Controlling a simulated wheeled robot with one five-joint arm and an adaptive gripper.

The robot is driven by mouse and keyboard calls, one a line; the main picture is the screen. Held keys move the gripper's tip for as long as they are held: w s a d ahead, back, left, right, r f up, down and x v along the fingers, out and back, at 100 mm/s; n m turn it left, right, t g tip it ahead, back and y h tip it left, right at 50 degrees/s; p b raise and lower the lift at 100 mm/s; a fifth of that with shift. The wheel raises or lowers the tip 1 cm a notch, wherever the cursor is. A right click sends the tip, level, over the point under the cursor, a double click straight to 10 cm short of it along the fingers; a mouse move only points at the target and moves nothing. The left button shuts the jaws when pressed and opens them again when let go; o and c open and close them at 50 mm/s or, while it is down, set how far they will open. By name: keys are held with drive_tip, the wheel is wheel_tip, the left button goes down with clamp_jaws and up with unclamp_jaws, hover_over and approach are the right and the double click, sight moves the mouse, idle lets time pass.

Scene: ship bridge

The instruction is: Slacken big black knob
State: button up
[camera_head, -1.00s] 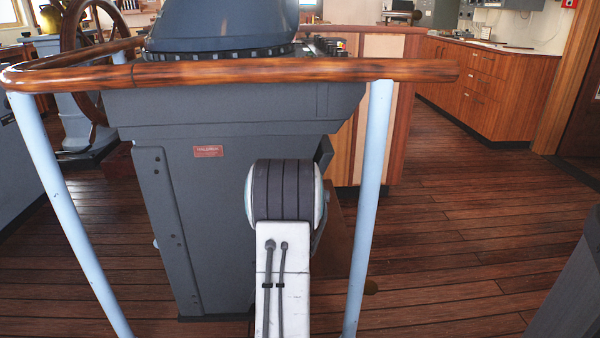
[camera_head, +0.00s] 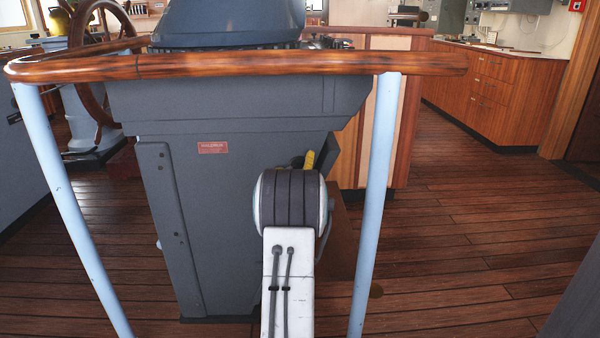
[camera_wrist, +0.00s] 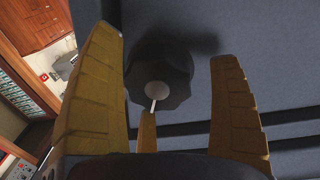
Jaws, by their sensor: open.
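The big black knob (camera_wrist: 137,77) shows in the wrist view, dark and lobed, with a grey round centre and a white pointer line. It stands on a dark grey panel (camera_wrist: 275,60). My gripper (camera_wrist: 165,46) is open, with one yellow finger to the left of the knob, one to the right, and a shorter one below. The knob lies between the fingers in the picture; I cannot tell whether any touches it. In the head view a yellow part of my gripper (camera_head: 309,160) shows beyond my arm; the knob is hidden there.
A grey console (camera_head: 220,210) stands ahead. A wooden handrail (camera_head: 270,66) on light blue posts (camera_head: 376,200) runs in front of it. A ship's wheel (camera_head: 92,60) is at the left, wooden cabinets (camera_head: 490,95) at the back right. The plank floor at the right is clear.

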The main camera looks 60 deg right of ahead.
drive_tip(key=shift+w+d, duration=0.25)
drive_tip(key=shift+d, duration=0.25)
drive_tip(key=c, duration=1.1)
